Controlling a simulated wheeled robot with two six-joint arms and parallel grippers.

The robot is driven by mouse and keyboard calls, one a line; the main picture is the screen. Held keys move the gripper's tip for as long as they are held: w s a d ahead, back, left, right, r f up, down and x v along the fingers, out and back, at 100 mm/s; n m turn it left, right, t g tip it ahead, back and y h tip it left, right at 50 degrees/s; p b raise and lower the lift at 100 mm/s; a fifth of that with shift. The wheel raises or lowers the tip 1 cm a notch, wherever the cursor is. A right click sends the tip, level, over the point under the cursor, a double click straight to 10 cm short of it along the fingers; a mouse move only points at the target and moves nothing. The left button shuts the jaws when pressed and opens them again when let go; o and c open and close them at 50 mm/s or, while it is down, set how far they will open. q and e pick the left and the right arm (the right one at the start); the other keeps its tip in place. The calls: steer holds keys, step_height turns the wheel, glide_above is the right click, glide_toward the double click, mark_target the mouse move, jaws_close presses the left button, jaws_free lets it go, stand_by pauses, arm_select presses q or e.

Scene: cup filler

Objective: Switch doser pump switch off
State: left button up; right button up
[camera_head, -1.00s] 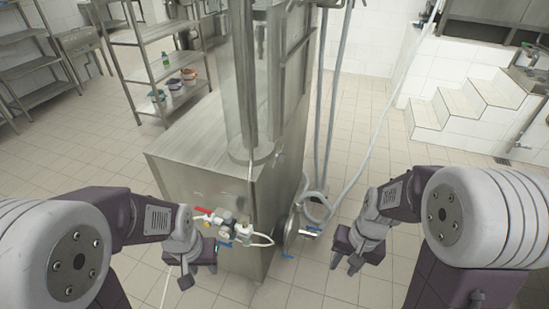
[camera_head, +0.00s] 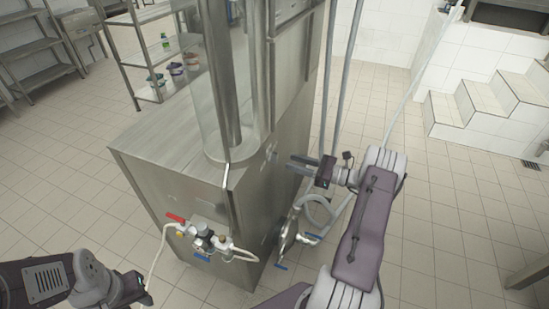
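The steel cup filler cabinet (camera_head: 165,185) stands in the middle. Small dark marks show on its right side panel (camera_head: 268,155), but I cannot make out which is the doser pump switch. My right gripper (camera_head: 292,163) is beside that panel, its fingers pointing left toward it. Its two fingers look parted with nothing between them; I cannot tell whether they touch the panel. My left gripper (camera_head: 140,291) is low at the left, in front of the cabinet and apart from it. Its fingers are too small and turned to judge.
Valves with a red handle (camera_head: 176,217) and a hose stick out from the cabinet front.

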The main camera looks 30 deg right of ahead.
mark_target(277, 160)
steer(key=x, duration=0.5)
steer(key=shift+w+f, duration=0.1)
steer(key=shift+f, duration=0.05)
steer(key=shift+w+a, duration=0.4)
jaws_close()
steer(key=shift+n, duration=0.3)
steer(key=n+b, duration=0.2)
steer(key=n, duration=0.1)
steer(key=shift+f+n+b, duration=0.15)
steer(key=shift+n+b, duration=0.15)
steer(key=shift+b, duration=0.05)
steer(key=n+b, duration=0.2)
steer(key=n, duration=0.1)
steer(key=shift+s+a+f+n+b, duration=0.1)
steer(key=shift+n+b, duration=0.2)
steer(key=shift+b, duration=0.1)
steer(key=n+b, duration=0.2)
steer(key=b, duration=0.1)
steer(key=n+b, duration=0.6)
steer(key=b, duration=0.1)
steer(key=shift+a+f, duration=0.1)
steer(key=shift+f, duration=0.15)
steer(key=shift+r+n+b, duration=0.2)
steer(key=shift+n+b, duration=0.95)
steer(key=shift+n, duration=0.05)
